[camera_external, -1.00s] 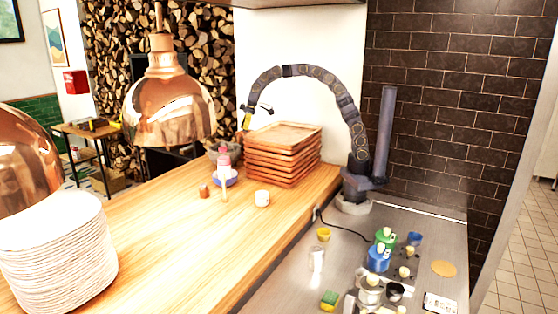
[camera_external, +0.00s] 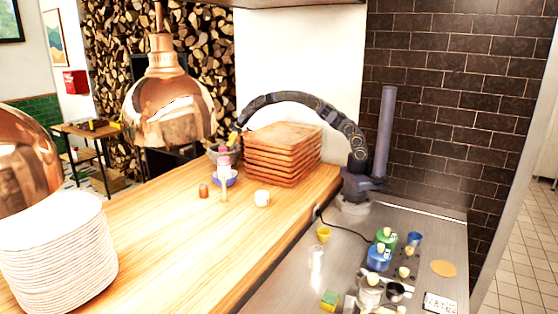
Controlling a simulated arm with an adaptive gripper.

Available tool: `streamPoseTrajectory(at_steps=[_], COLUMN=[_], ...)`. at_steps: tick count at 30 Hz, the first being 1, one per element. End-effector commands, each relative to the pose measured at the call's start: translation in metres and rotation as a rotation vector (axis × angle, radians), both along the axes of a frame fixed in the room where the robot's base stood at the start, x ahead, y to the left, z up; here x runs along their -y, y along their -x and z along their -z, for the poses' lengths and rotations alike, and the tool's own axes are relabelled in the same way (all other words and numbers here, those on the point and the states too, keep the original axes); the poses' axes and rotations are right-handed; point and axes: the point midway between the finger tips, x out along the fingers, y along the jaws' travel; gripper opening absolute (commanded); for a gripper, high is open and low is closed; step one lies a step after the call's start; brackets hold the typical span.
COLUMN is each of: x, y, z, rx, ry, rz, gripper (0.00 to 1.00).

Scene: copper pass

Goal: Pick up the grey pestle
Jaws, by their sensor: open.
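My gripper (camera_external: 234,138), small and dark with a yellow part, is at the far end of my arched arm, left of the stacked wooden trays. It points down, close to a grey bowl (camera_external: 212,154) that looks like a mortar on the wooden counter. The gripper is open. I cannot make out the grey pestle; it may be hidden or too small to tell at the bowl. Whether the gripper touches anything there cannot be told.
A stack of wooden trays (camera_external: 285,160) stands right beside the gripper. A pink-topped bottle (camera_external: 223,160), a blue bowl (camera_external: 230,181), a brown jar (camera_external: 203,191) and a white cup (camera_external: 262,198) stand nearer. The wooden counter (camera_external: 165,235) is clear in front.

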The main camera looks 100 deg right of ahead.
Motion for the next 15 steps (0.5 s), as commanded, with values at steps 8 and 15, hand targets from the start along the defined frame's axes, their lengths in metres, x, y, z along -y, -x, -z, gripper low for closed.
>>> streamPoseTrajectory(at_steps=[8, 15], x=[0.001, 0.004], y=[-0.011, -0.022], z=[0.015, 0.034], rx=[0.001, -0.002], ry=[0.001, 0.000], rz=[-0.002, -0.001], gripper=[0.78, 0.78])
